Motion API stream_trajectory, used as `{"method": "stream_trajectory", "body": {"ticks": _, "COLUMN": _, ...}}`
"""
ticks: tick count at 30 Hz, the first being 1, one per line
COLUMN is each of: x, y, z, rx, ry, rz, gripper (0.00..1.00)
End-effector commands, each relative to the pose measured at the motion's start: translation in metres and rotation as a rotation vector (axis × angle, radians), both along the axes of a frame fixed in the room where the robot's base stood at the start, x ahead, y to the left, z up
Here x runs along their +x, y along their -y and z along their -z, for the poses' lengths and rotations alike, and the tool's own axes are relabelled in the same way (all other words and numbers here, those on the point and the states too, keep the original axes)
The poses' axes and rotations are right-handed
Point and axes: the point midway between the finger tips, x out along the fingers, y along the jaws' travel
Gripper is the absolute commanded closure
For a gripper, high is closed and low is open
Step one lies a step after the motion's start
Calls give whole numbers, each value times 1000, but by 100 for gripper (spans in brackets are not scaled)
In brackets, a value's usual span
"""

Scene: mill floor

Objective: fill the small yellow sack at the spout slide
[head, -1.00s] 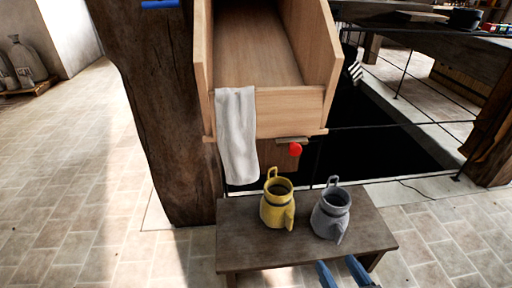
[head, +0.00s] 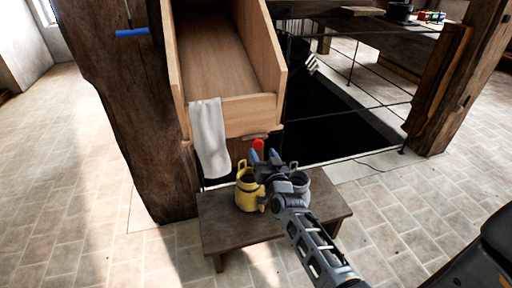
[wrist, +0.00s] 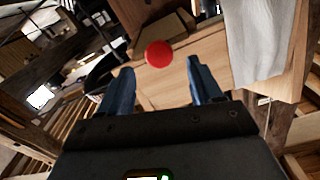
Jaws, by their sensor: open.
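The small yellow sack (head: 247,196) stands upright on a low dark bench, its loop upward. A grey sack (head: 301,181) stands to its right, partly hidden behind my gripper (head: 266,152). The wooden spout slide (head: 218,60) slopes down above the bench. A red knob (head: 258,144) sits under its front lip and also shows in the wrist view (wrist: 159,54). My gripper is open and empty, its blue fingers pointing up toward the knob. In the wrist view the knob appears between and just beyond the fingertips (wrist: 160,72); I cannot tell whether they touch it.
A white cloth (head: 210,139) hangs over the slide's front lip, left of the knob. The low bench (head: 243,234) is below my gripper. A thick wooden post (head: 152,150) stands left of the slide. A dark railed pit (head: 335,120) lies behind; the tiled floor at left is clear.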

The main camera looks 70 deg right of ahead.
Motion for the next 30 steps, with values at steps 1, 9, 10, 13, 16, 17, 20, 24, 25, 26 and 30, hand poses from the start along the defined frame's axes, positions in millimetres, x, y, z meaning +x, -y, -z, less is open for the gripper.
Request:
{"method": "stream_trajectory", "body": {"ticks": 1, "x": 6, "y": 7, "z": 0, "rx": -1, "ry": 1, "rz": 0, "gripper": 35}}
{"method": "stream_trajectory", "body": {"ticks": 9, "x": 26, "y": 31, "z": 0, "rx": -1, "ry": 1, "rz": 0, "gripper": 35}}
{"method": "stream_trajectory", "body": {"ticks": 10, "x": 27, "y": 32, "z": 0, "rx": -1, "ry": -1, "rz": 0, "gripper": 35}}
{"method": "stream_trajectory", "body": {"ticks": 13, "x": 29, "y": 34, "z": 0, "rx": 0, "ry": -1, "rz": 0, "gripper": 35}}
{"method": "stream_trajectory", "body": {"ticks": 16, "x": 30, "y": 34, "z": 0, "rx": 0, "ry": -1, "rz": 0, "gripper": 35}}
{"method": "stream_trajectory", "body": {"ticks": 17, "x": 29, "y": 34, "z": 0, "rx": 0, "ry": -1, "rz": -1, "gripper": 35}}
{"method": "stream_trajectory", "body": {"ticks": 20, "x": 29, "y": 34, "z": 0, "rx": 1, "ry": 0, "rz": -1, "gripper": 35}}
{"method": "stream_trajectory", "body": {"ticks": 24, "x": 29, "y": 34, "z": 0, "rx": 0, "ry": 0, "rz": -1, "gripper": 49}}
{"method": "stream_trajectory", "body": {"ticks": 25, "x": 29, "y": 34, "z": 0, "rx": 0, "ry": 0, "rz": -1, "gripper": 52}}
{"method": "stream_trajectory", "body": {"ticks": 26, "x": 29, "y": 34, "z": 0, "rx": 0, "ry": 0, "rz": -1, "gripper": 55}}
{"method": "stream_trajectory", "body": {"ticks": 30, "x": 29, "y": 34, "z": 0, "rx": 0, "ry": 0, "rz": -1, "gripper": 68}}
